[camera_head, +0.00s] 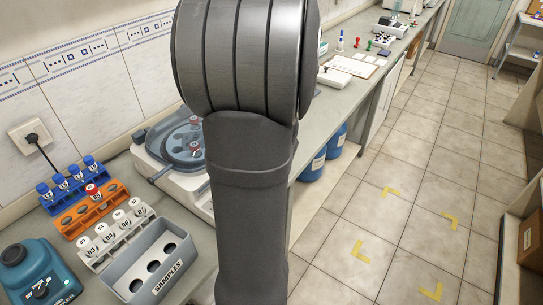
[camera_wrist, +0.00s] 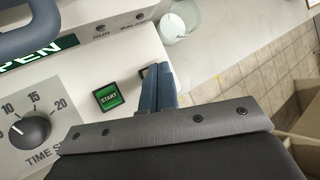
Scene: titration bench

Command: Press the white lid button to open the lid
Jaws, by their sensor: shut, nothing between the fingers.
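In the wrist view, the white front panel of a machine (camera_wrist: 105,62) fills the left side. I cannot make out a white lid button.
Left of the machine are a blue tube rack (camera_head: 76,190), an orange rack (camera_head: 88,214), a white-capped rack (camera_head: 128,229), a grey SAMPLES box (camera_head: 163,263) and a blue device (camera_head: 38,273). A small white vessel (camera_wrist: 174,27) stands beyond the panel in the wrist view.

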